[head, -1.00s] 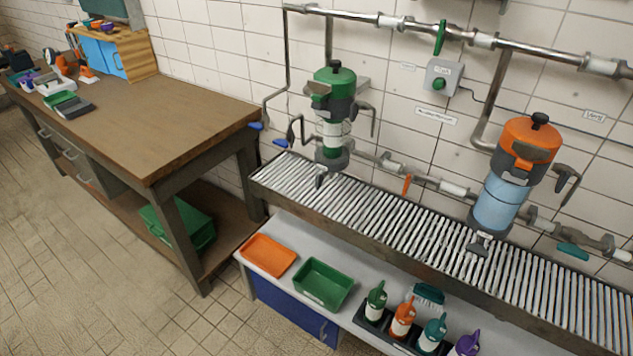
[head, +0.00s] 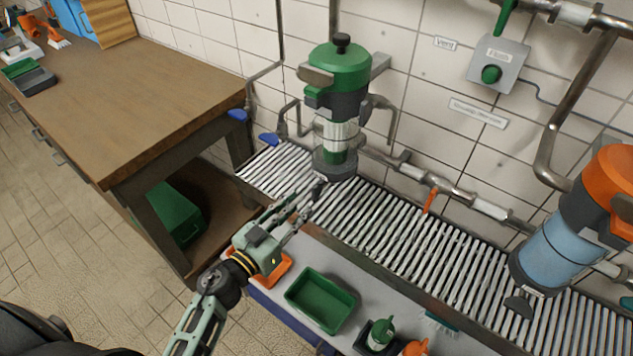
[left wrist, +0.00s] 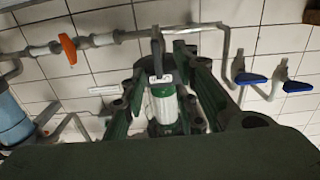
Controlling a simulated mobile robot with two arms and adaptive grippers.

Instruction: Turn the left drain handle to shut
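The left filter has a green top (head: 338,66), a clear middle and a dark base, and hangs on the tiled wall. Its dark drain handle (head: 319,189) sticks out low at the front, over the slatted grate. In the left wrist view, which looks upside down, the drain handle (left wrist: 157,45) shows between the finger tips, with the green and white filter body below it. My left gripper (head: 303,207) is open, its fingers pointing at the handle and close to it. I cannot tell whether they touch it. My right gripper is not in view.
The grate (head: 385,225) runs along the wall. Blue pipe levers (head: 269,139) and an orange lever (head: 430,201) sit on the pipes. An orange and blue filter (head: 560,245) stands at right. A green tray (head: 320,297) sits on the lower shelf, beside the wooden workbench (head: 150,90).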

